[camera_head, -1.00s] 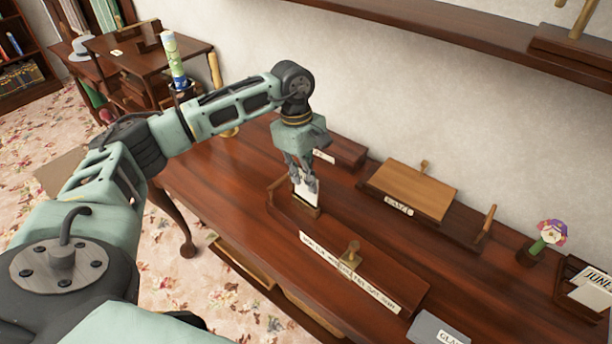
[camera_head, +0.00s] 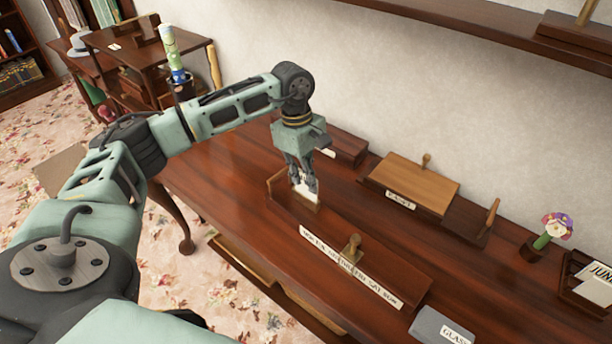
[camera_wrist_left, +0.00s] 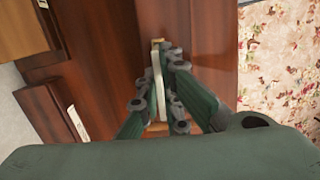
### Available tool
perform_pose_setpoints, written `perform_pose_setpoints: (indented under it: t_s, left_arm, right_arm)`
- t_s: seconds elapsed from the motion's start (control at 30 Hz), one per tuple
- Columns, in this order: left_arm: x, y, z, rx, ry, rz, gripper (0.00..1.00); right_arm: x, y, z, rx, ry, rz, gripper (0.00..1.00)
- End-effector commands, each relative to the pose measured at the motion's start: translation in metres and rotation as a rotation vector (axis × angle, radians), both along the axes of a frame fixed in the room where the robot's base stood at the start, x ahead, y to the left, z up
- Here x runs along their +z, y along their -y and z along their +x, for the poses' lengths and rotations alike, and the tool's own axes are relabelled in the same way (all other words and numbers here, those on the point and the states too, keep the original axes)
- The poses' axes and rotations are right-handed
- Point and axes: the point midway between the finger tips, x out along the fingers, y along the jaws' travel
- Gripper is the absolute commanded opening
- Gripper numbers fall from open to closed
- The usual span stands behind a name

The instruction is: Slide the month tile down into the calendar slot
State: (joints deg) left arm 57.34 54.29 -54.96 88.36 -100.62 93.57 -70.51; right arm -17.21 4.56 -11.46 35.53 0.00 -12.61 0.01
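My left gripper (camera_head: 304,188) points down over a small wooden holder (camera_head: 277,184) on the desk. It is shut on a thin white tile (camera_head: 306,194), which stands upright between the fingers. The tile's lower edge is at the holder's front ledge; I cannot tell how deep it sits. In the left wrist view, the tile shows edge-on as a pale strip (camera_wrist_left: 158,82) between the finger pads. Its printed face is hidden. At the far right, a card lettered JUNE (camera_head: 598,272) stands in a dark wooden stand (camera_head: 581,292). My right gripper is not in view.
A long sign block (camera_head: 375,280) with a brass knob lies in front of the holder. A wooden stamp box (camera_head: 412,184) stands behind to the right. A grey GLASS box (camera_head: 440,327) and a flower pot (camera_head: 534,250) stand further right. Bare desk lies between them.

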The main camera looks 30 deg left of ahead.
Motion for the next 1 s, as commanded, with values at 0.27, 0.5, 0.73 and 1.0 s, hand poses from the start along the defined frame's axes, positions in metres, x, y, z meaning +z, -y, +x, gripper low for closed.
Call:
perform_pose_setpoints:
  t_s: [0.27, 0.5, 0.73, 1.0]
  left_arm:
    - [-0.008, 0.0, 0.0, 0.0, 0.0, 0.0, 0.0]
    - [-0.014, 0.0, 0.0, 0.0, 0.0, 0.0, 0.0]
    - [-0.017, 0.0, 0.0, 0.0, 0.0, 0.0, 0.1]
    - [-0.017, 0.0, 0.0, 0.0, 0.0, 0.0, 0.27]
  right_arm:
    - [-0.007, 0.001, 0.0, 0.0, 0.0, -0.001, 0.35]
    - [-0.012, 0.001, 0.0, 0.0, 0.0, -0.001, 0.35]
    - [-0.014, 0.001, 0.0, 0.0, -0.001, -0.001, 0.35]
    - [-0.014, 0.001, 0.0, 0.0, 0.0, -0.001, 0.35]
